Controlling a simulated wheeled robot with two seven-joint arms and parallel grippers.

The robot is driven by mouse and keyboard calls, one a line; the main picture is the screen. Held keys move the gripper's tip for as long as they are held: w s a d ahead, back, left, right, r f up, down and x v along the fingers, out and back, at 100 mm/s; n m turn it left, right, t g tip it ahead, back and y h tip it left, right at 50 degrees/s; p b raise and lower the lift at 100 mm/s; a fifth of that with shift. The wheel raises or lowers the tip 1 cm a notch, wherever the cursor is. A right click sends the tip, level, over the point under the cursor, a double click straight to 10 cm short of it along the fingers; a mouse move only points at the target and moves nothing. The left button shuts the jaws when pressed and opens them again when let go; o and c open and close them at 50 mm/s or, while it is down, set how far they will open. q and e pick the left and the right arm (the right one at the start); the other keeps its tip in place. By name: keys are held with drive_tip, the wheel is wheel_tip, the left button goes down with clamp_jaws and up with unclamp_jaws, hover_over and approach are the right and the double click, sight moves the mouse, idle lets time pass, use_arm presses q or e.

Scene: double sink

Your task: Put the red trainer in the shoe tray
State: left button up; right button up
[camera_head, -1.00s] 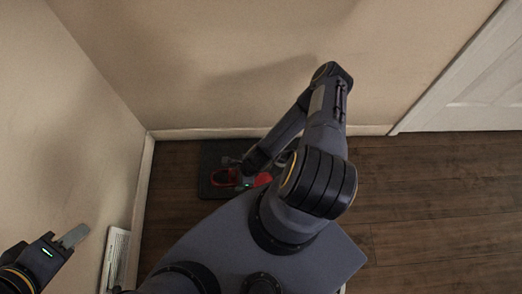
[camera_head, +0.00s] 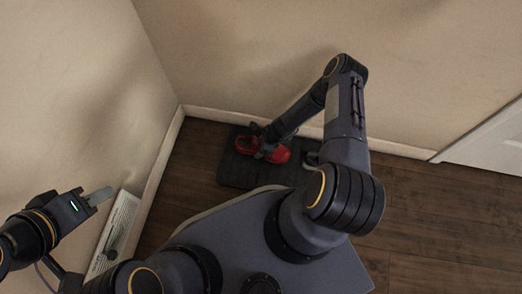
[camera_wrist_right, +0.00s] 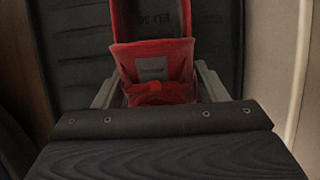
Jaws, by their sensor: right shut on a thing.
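The red trainer (camera_head: 276,154) is over the dark shoe tray (camera_head: 233,174) in the corner by the wall. My right gripper (camera_head: 262,146) reaches down to it and is shut on it. In the right wrist view the red trainer (camera_wrist_right: 150,55) sits between the fingers of my right gripper (camera_wrist_right: 158,88), with the ribbed black tray (camera_wrist_right: 75,50) behind it. Whether the sole touches the tray is unclear. My left gripper (camera_head: 98,196) is at the far left, away from the tray, with nothing visible in it; its finger gap cannot be made out.
A pale flat slotted object (camera_head: 118,232) lies by the left wall. Walls with skirting close in the tray behind and left. Wooden floor (camera_head: 420,210) is clear on the right.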

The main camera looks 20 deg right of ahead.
wheel_tip(320, 180, down, 3)
drive_tip(key=shift+s+r+b, duration=0.1)
drive_tip(key=shift+b, duration=0.3)
drive_tip(key=o, duration=1.1)
drive_tip(key=shift+o, duration=0.2)
drive_tip(key=p+v, duration=0.5)
drive_tip(key=v, duration=0.6)
drive_tip(key=shift+a, duration=0.1)
drive_tip(key=shift+s+d+r, duration=0.1)
drive_tip(key=shift+d+r, duration=0.1)
drive_tip(key=shift+r, duration=0.35)
